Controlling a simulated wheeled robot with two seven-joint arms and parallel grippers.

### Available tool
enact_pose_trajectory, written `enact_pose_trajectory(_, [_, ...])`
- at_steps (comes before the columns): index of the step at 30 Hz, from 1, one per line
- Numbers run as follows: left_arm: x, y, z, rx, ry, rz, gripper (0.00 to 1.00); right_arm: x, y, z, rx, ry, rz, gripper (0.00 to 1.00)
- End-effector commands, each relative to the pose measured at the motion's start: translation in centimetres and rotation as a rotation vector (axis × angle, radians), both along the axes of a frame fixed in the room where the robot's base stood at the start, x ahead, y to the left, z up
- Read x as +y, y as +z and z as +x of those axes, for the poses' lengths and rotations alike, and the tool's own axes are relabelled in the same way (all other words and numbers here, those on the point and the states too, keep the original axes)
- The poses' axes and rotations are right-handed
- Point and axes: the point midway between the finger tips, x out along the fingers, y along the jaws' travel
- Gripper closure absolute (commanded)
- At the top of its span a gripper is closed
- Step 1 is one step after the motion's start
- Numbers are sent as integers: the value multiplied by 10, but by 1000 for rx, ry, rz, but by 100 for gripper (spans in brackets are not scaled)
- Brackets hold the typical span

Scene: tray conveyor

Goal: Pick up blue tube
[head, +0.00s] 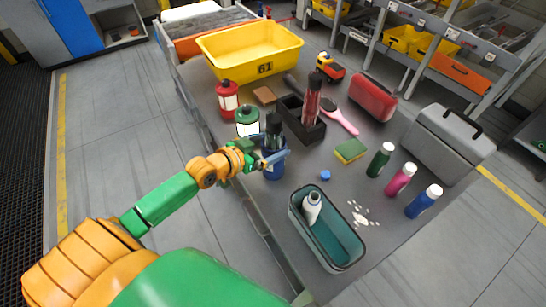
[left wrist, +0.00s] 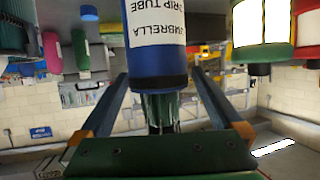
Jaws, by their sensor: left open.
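The blue tube (head: 274,170) stands on the grey table with a dark object (head: 273,128) sticking up out of it. In the left wrist view, which is upside down, the blue tube (left wrist: 158,66) carries a white label reading "UMBRELLA DRIP TUBE". My left gripper (head: 278,158) is open at the upper part of the tube, with one finger on each side in the left wrist view. I cannot tell whether the fingers touch it. The gripper hides part of the tube in the head view. My right gripper is not in view.
A green-lidded jar (head: 248,122) and a red bottle (head: 227,100) stand close behind the tube. A dark holder (head: 301,124) is to its right. A teal tray (head: 331,246) with a white bottle (head: 311,207) lies in front. A yellow bin (head: 250,50) is at the back.

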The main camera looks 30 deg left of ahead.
Motion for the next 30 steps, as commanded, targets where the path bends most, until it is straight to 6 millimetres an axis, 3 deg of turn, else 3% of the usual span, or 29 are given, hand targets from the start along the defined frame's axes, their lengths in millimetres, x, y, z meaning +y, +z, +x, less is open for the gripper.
enact_pose_trajectory(3, [-3,-6,12,1,1,1,0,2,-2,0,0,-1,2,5])
enact_pose_trajectory(10, [-4,-8,14,2,1,2,0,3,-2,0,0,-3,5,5])
enact_pose_trajectory(21, [-4,-8,13,3,1,2,100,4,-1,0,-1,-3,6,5])
enact_pose_trajectory(30, [-4,-5,14,-1,0,2,100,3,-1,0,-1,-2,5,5])
